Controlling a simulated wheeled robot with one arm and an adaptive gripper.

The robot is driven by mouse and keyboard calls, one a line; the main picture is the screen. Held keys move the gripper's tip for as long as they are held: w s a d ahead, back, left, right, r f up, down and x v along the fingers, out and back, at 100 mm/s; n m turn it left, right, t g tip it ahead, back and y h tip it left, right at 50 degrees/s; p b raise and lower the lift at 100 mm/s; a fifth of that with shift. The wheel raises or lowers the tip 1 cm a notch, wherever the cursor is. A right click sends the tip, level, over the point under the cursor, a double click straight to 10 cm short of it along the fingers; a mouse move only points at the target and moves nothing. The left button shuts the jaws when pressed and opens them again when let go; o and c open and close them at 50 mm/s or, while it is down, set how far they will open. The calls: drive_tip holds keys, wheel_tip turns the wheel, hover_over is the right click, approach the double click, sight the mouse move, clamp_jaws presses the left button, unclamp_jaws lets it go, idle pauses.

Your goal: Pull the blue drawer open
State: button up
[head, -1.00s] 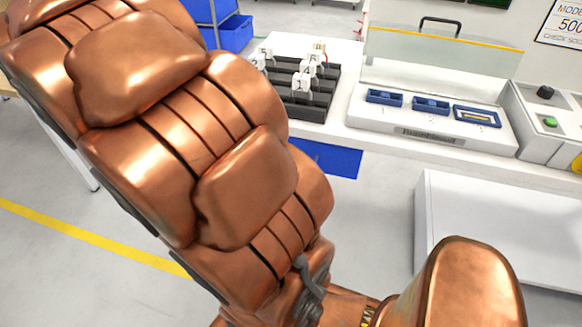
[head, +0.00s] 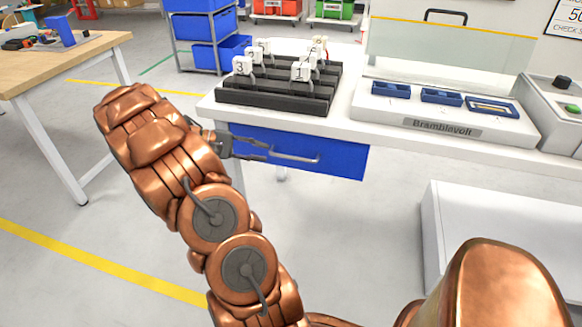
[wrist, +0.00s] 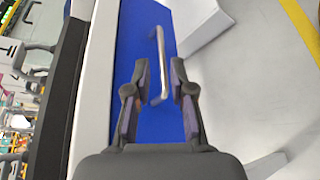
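The blue drawer (head: 335,160) sits under the left part of the white workbench, its front in line with the bench edge, and looks closed. Its grey bar handle (head: 295,158) runs lengthwise along the front. My gripper (head: 268,150) is at the left end of the handle. In the wrist view the blue front (wrist: 130,40) fills the middle, and the handle (wrist: 161,60) passes between the two fingers of my gripper (wrist: 159,64). The fingers are apart, with gaps beside the bar. I cannot tell whether they reach fully around it.
A black rack (head: 275,98) with white numbered connectors stands on the bench above the drawer. A white box-like cabinet (head: 480,235) stands at the lower right. A wooden table (head: 70,62) is at the left. The floor before the drawer is clear.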

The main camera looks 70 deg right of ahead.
sight(286, 157)
drive_tip(key=shift+g, duration=0.5)
drive_tip(key=shift+s+d+f+b, duration=0.25)
drive_tip(key=shift+s+d+f, duration=0.55)
drive_tip(key=shift+s+d, duration=0.35)
drive_tip(key=shift+s+d+f+b, duration=0.25)
drive_tip(key=shift+s+d+f, duration=0.65)
drive_tip(key=shift+s, duration=0.3)
drive_tip(key=shift+s+d+f+b, duration=0.25)
drive_tip(key=shift+s+d+f, duration=0.45)
drive_tip(key=shift+s+d, duration=0.45)
clamp_jaws()
